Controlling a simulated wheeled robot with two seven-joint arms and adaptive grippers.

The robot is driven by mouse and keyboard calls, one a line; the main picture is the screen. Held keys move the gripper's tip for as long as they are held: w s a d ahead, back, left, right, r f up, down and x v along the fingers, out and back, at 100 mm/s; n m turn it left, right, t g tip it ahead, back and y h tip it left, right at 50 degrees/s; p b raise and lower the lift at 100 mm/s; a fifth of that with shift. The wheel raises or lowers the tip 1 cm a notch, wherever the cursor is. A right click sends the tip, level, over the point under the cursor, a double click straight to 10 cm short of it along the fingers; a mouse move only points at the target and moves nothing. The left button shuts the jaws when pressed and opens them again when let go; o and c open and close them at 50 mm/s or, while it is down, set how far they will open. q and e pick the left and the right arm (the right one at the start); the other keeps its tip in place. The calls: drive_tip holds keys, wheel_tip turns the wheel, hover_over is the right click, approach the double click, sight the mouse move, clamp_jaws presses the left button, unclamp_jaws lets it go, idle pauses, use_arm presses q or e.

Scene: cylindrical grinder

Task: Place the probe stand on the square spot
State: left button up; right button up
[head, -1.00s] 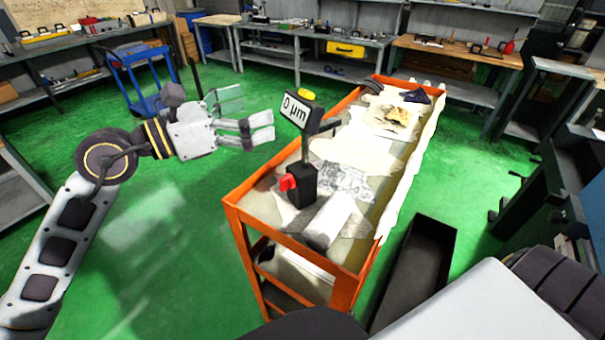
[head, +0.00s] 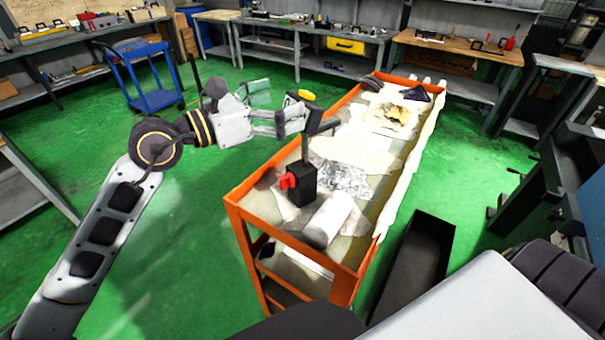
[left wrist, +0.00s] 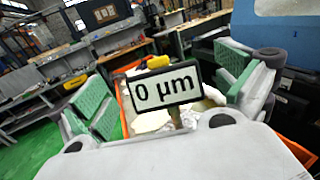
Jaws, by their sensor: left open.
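The probe stand (head: 302,186) stands upright on the near part of the orange cart (head: 358,272). It has a black base with a red knob, a post and a display at the top. In the left wrist view its display (left wrist: 164,88) reads "0 µm", with a yellow part above it. My left gripper (head: 291,122) is open at the display, in front of most of it in the head view. In the left wrist view the green-padded fingers are on either side of the display, with gaps showing. I cannot make out the square spot. My right gripper is not in view.
A white cylinder (head: 327,221) lies close to the probe stand. Papers and a yellowish cloth (head: 404,117) lie farther along the cart. A dark open bin (head: 413,268) stands right of the cart. A blue trolley (head: 147,78) and workbenches are behind; green floor is clear at left.

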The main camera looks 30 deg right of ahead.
sight(302, 95)
use_arm(q)
drive_tip(key=shift+d, duration=0.15)
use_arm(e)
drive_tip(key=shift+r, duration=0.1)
use_arm(q)
drive_tip(key=shift+w+d+r+p, duration=0.15)
drive_tip(key=shift+d+p, duration=0.1)
drive_tip(key=shift+d, duration=0.2)
drive_tip(key=shift+w+d+r+p, duration=0.1)
drive_tip(key=shift+d+p, duration=0.15)
drive_tip(key=shift+d, duration=0.2)
drive_tip(key=shift+w+d+f+p, duration=0.1)
drive_tip(key=shift+d+p, duration=0.1)
drive_tip(key=shift+d, duration=0.4)
drive_tip(key=shift+w+d+p, duration=0.1)
drive_tip(key=shift+d+p, duration=0.05)
drive_tip(key=shift+d, duration=0.7)
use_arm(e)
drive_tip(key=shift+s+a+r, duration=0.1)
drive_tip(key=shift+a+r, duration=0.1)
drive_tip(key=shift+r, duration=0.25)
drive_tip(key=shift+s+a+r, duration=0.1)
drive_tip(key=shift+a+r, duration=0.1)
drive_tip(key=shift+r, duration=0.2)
use_arm(q)
drive_tip(key=shift+c, duration=0.3)
